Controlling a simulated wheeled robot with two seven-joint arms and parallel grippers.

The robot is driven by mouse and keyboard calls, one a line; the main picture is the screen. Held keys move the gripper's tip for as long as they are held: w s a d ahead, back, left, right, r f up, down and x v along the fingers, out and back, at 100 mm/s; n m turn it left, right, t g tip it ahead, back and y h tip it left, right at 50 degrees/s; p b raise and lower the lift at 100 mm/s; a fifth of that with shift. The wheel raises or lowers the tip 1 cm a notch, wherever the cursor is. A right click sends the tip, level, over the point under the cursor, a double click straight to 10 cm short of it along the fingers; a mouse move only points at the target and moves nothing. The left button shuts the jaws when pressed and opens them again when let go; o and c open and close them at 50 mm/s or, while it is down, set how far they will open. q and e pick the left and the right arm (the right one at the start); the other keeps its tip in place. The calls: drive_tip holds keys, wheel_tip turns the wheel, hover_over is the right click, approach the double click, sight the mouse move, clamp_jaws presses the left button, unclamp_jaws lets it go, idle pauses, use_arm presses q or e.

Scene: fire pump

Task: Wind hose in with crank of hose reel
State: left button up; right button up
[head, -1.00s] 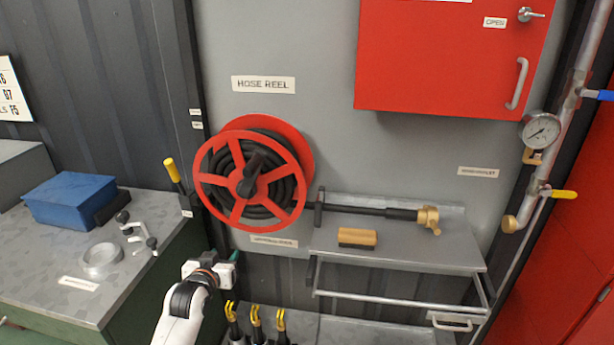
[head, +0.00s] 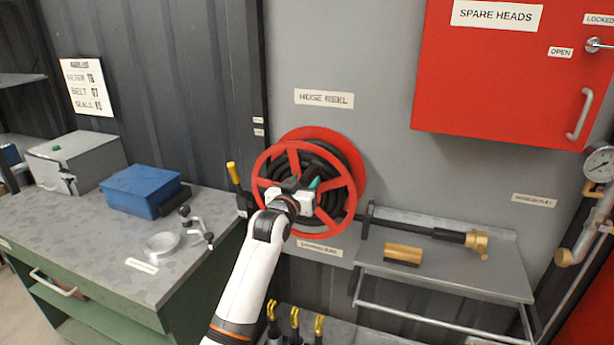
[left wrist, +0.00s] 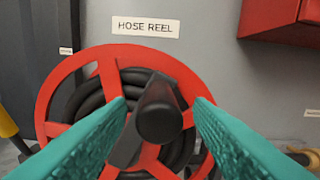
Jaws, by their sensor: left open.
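The red hose reel (head: 350,195) is mounted on the grey wall panel, with black hose (head: 328,160) wound on it. In the left wrist view, the reel's red rim (left wrist: 57,90) and spokes show, and the black crank (left wrist: 125,145) carries a knob (left wrist: 160,110) that points toward the camera. My left gripper (head: 300,184) is in front of the reel's hub and hides the crank in the head view. In the left wrist view its teal fingers (left wrist: 160,135) are open, one on each side of the knob, with gaps between. My right gripper is not in view.
A yellow-handled lever (head: 233,173) stands left of the reel. A shelf (head: 450,275) to the right holds a brass nozzle (head: 477,241) and a brush (head: 403,254). A red cabinet (head: 500,85) hangs above right. A bench (head: 90,225) at left carries a blue box (head: 145,190).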

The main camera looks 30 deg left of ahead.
use_arm(q)
drive_tip(key=shift+x, duration=1.05)
clamp_jaws()
